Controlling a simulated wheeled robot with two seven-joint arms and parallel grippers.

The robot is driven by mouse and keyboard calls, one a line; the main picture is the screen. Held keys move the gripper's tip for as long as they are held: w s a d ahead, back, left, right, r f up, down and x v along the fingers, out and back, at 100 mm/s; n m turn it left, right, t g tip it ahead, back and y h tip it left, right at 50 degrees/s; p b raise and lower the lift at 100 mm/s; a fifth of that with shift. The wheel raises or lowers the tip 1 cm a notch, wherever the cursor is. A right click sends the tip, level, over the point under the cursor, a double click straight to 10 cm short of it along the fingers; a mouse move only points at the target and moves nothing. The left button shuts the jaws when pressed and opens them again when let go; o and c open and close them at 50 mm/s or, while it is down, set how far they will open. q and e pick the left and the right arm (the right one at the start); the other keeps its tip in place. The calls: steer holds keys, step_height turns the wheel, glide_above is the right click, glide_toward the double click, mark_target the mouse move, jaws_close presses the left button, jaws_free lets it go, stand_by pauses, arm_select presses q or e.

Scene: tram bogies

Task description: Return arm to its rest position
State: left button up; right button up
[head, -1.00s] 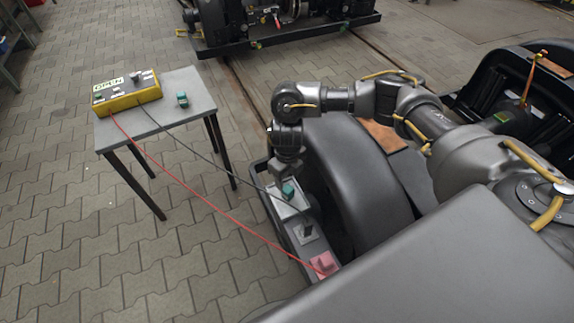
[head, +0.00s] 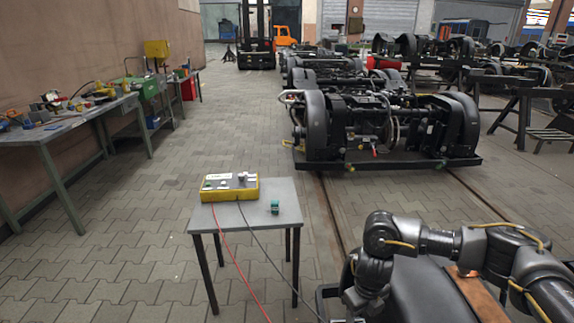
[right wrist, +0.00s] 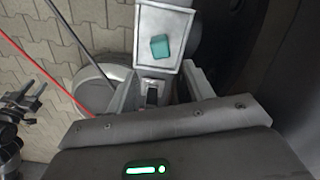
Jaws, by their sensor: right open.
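My right arm comes in from the right in the head view, over the dark rounded cover of the near bogie (head: 425,290). Its gripper is below the frame there. In the right wrist view my right gripper (right wrist: 158,80) is open, with nothing between its fingers. A teal block (right wrist: 160,47) sits on a pale square plate (right wrist: 154,17) just beyond the fingertips, apart from them. My left gripper is in neither view.
A small grey table (head: 290,196) holds a yellow control box (head: 230,188) and a teal piece (head: 275,207). A red cable (head: 237,270) and a black cable (head: 272,262) run down from the box. Another bogie (head: 375,125) stands behind; a workbench (head: 75,118) is at left.

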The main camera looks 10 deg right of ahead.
step_height(320, 180, down, 8)
steer(key=b, duration=0.2)
steer(key=shift+r+b, duration=0.1)
steer(key=shift+b, duration=0.25)
step_height(320, 180, down, 4)
steer(key=shift+f+b, duration=0.1)
steer(key=shift+b, duration=0.7)
steer(key=shift+f, duration=0.1)
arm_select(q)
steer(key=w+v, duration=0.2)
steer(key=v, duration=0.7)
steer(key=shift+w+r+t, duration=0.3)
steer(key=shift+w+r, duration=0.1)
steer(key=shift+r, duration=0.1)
